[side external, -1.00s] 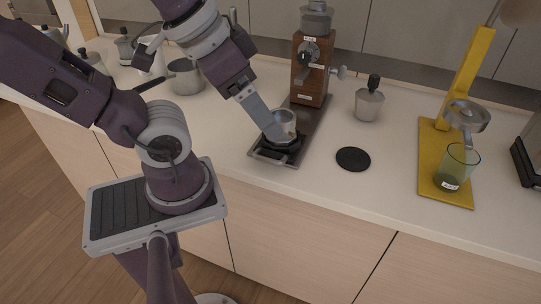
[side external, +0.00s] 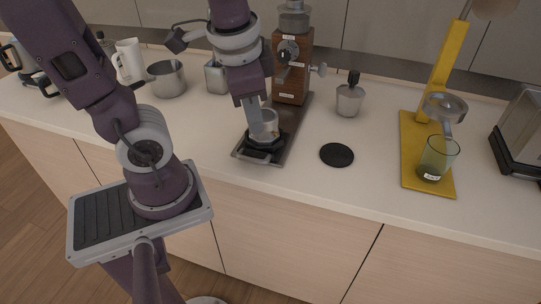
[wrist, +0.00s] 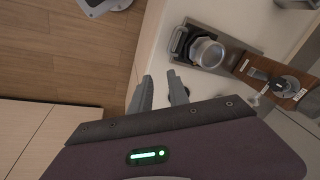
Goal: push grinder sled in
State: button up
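The wooden grinder (side external: 292,68) stands at the back of a long dark metal base (side external: 286,122). At the base's front end is a black sled (side external: 262,143) carrying a clear or metallic cup (side external: 266,128). The same cup (wrist: 207,53) and sled (wrist: 187,44) show in the wrist view, with the grinder (wrist: 272,84) to their right. My gripper (side external: 254,112) points down by the cup, overlapping its left side in the side view. In the wrist view my gripper (wrist: 161,80) has two separated fingers with nothing between them, and its tips appear apart from the cup.
A black disc (side external: 337,155) lies right of the base. A small moka pot (side external: 349,98) stands behind it. A yellow stand (side external: 410,150) with a green glass (side external: 438,158) is farther right. A saucepan (side external: 168,80) stands at the left. The counter's front edge is close to the base.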

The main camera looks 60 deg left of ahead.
aim_at(261, 161)
jog(key=w+a+f+m+g+y, duration=0.1)
jog(key=a+f+m, duration=0.1)
jog(key=f, duration=0.3)
jog(key=w+a+f+m+g, duration=0.1)
jog(key=a+f, duration=0.1)
jog(key=f, duration=0.3)
jog(key=w+a+f+m+g+y, duration=0.1)
jog(key=a+f+m+g, duration=0.1)
jog(key=f, duration=0.4)
jog(key=shift+w+f+m+y, duration=0.1)
jog(key=shift+w+m+y, duration=0.15)
jog(key=shift+m+y, duration=0.05)
grip_shut()
jog(key=shift+w, duration=0.1)
dwell(0.3)
